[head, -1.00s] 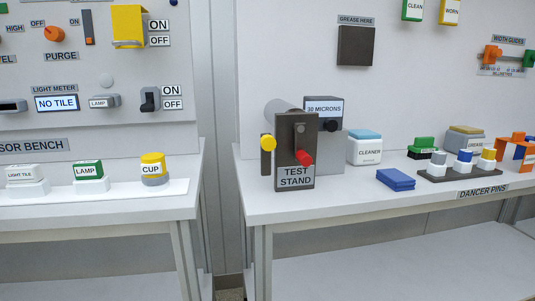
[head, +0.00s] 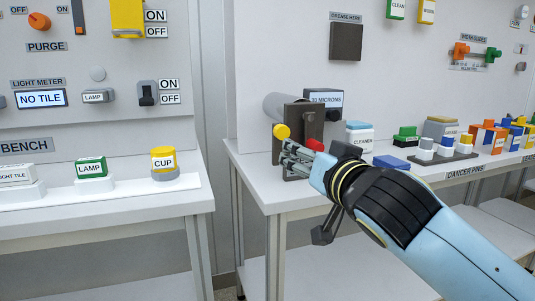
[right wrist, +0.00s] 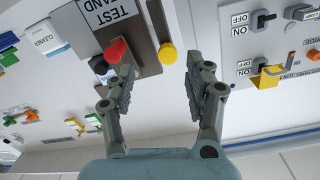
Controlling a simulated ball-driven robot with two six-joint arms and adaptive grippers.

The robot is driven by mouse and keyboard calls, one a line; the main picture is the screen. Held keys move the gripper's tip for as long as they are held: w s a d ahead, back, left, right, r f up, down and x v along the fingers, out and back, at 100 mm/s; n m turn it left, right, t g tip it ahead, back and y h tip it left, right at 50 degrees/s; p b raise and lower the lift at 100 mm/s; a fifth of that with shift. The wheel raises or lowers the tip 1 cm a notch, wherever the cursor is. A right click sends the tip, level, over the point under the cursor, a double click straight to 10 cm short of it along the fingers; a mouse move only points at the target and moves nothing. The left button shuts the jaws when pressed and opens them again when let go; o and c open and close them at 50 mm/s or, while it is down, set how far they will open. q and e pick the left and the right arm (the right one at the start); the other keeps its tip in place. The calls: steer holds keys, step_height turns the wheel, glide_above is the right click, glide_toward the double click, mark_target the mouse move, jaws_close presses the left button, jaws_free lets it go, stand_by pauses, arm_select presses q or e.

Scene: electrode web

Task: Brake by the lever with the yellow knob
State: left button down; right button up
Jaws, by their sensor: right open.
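The yellow knob (head: 282,131) sits on a lever at the left side of the dark test stand (head: 304,112). My right gripper (head: 292,158) is in front of the stand, just below the knob in the head view, and hides the label and the lower lever. In the right wrist view the gripper (right wrist: 158,72) is open and empty. The yellow knob (right wrist: 168,54) shows between its fingers, nearer the right one; I cannot tell if they touch. A red knob (right wrist: 117,50) on the stand is close to the left finger's tip. My left gripper is not in view.
A cleaner tub (head: 360,138) and a blue block (head: 391,162) are right of the stand, close to my right arm. A gap separates this bench from the sensor bench, where a lamp block (head: 91,168) and yellow-topped cup (head: 163,160) stand.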

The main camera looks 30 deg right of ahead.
mark_target(284, 134)
steer(key=shift+t, duration=0.4)
steer(key=x, duration=0.3)
steer(key=r+x, duration=0.1)
steer(key=x, duration=0.3)
steer(key=b+x, duration=0.1)
steer(key=x, duration=0.3)
steer(key=shift+a+r, duration=0.2)
steer(key=shift+r, duration=0.2)
jaws_close()
